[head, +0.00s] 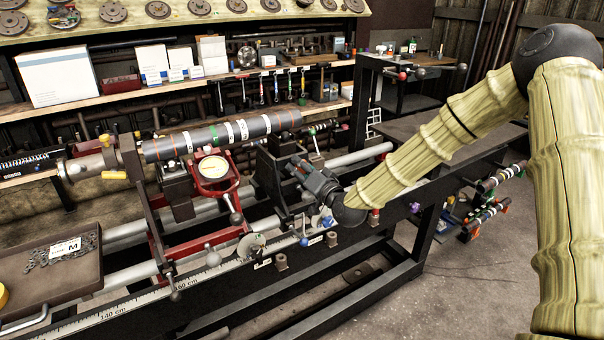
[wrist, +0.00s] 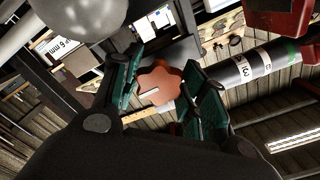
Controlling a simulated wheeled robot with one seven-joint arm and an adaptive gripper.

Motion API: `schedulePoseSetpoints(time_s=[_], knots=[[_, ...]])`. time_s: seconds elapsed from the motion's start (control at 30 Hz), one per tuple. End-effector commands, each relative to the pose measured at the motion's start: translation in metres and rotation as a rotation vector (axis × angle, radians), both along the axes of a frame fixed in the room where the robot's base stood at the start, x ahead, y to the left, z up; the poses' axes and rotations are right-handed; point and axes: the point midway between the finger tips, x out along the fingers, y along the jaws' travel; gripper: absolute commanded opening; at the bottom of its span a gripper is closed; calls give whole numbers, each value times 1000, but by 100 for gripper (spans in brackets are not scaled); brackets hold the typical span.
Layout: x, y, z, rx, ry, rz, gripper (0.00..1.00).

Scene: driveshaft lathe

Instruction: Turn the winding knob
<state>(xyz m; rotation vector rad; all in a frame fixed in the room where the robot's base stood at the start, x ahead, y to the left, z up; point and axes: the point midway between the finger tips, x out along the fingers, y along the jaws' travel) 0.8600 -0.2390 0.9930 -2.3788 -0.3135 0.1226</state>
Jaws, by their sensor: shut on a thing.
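The winding knob (wrist: 160,84) is an orange-red, lobed knob with a pale line on its face, seen in the wrist view. My gripper (wrist: 163,92) has its green-padded fingers on either side of the knob and is shut on it. In the head view my gripper (head: 297,168) reaches in from the right to the black stand on the lathe bed. The knob is hidden behind the fingers there.
A grey driveshaft (head: 225,133) with white bands lies across the lathe. A red stand with a round dial gauge (head: 213,167) stands left of my gripper. A ball-ended blue lever (head: 304,241) is below it. A tray (head: 60,275) sits at front left.

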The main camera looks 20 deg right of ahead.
Motion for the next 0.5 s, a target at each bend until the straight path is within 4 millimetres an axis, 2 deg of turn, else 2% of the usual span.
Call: schedulePoseSetpoints(time_s=[0.5], knots=[[0, -1, 0, 100, 28, -2, 19]])
